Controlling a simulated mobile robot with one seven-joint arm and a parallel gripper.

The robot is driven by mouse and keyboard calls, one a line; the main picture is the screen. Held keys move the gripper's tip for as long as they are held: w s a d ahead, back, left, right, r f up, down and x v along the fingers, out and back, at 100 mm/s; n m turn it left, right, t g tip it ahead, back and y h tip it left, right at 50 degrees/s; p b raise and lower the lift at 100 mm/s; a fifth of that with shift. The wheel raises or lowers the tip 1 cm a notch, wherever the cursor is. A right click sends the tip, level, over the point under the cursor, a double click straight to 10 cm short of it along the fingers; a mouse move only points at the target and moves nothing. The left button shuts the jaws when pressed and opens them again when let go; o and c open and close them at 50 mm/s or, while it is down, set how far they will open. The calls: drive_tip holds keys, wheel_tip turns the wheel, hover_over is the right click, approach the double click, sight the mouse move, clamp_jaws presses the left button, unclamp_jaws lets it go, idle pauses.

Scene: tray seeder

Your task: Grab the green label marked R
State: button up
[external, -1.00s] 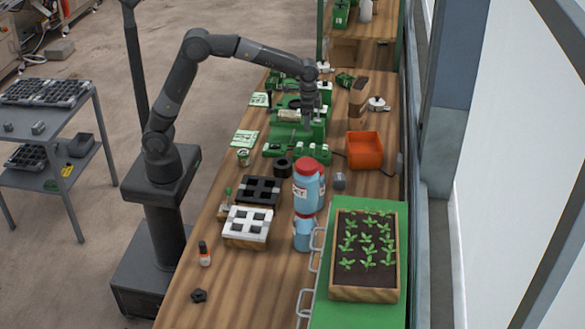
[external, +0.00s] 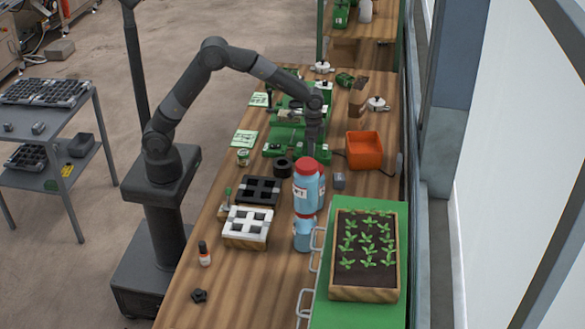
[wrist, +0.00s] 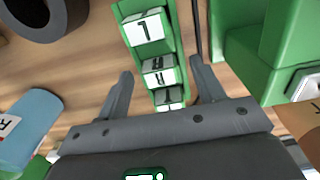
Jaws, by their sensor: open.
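A narrow green holder (wrist: 127,12) in the wrist view carries a row of small blocks with white lettered faces. The middle block (wrist: 160,73) bears a letter that looks like an upside-down R. The block above it (wrist: 145,27) looks marked L, and the one below (wrist: 168,98) is partly hidden and hard to read. My gripper (wrist: 160,72) is open, its two fingers on either side of the holder near the middle block, with nothing gripped. In the external view my gripper (external: 311,150) points down among the green parts, hiding most of the lettered blocks.
A blue bottle (external: 307,190) stands close to my gripper, and a black ring (external: 282,168) lies to its left. An orange bin (external: 364,150) sits to the right. A larger green block (wrist: 240,45) is right of the fingers.

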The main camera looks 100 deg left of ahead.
drive_tip(key=shift+f, duration=0.45)
drive_tip(key=c, duration=1.1)
